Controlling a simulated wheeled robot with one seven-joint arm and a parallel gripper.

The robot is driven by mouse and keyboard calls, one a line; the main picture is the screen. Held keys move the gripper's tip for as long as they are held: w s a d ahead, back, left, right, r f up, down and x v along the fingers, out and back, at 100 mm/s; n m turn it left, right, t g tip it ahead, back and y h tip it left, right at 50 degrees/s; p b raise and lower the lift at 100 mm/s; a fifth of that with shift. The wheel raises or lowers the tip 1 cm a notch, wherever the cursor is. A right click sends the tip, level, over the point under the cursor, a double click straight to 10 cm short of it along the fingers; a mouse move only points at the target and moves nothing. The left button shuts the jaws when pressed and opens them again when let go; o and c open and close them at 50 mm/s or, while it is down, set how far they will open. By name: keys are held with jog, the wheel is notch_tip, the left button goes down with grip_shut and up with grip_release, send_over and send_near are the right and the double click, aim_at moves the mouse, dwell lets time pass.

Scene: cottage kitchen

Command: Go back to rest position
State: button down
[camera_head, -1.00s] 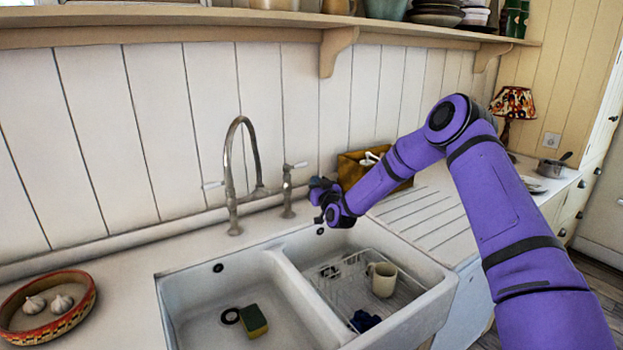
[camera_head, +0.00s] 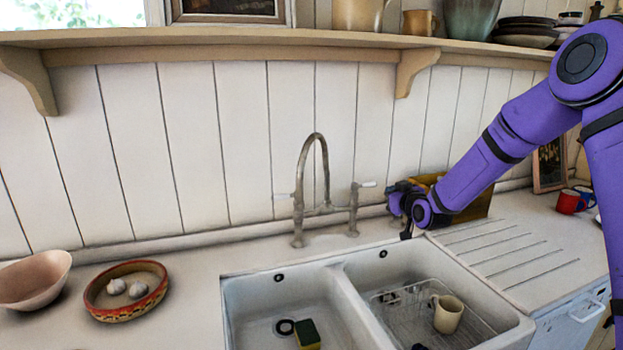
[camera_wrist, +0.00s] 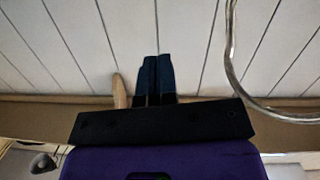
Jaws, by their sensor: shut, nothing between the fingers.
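My gripper (camera_head: 404,212) is at the end of my purple arm, above the counter at the back right of the double sink (camera_head: 345,262). It is near the tap's right handle and in front of the wooden box. In the wrist view my gripper (camera_wrist: 154,75) shows its two dark fingers side by side, pressed together with nothing between them. The white plank wall (camera_wrist: 185,40) fills the view beyond the fingers.
The curved tap (camera_head: 299,190) stands left of my gripper; it also shows in the wrist view (camera_wrist: 232,50). A wooden box (camera_head: 478,205) is behind my forearm. A cream mug (camera_head: 447,314) stands in the right basin, a sponge (camera_head: 307,334) in the left. A shelf (camera_head: 250,42) runs above.

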jog(key=s+d+r+m+g+h, duration=0.1)
jog(key=s+d+r+g+h, duration=0.15)
jog(key=s+r, duration=0.65)
jog(key=s+d+r+g+h, duration=0.1)
jog(key=s+r+g, duration=0.35)
jog(key=s, duration=0.85)
jog(key=s+d+r+m+g, duration=0.2)
jog(key=s+m+g, duration=0.1)
jog(key=s, duration=2.6)
jog(key=shift+s+d+r+m+g+h, duration=0.15)
jog(key=shift+m+g+h, duration=0.15)
jog(key=shift+h, duration=0.05)
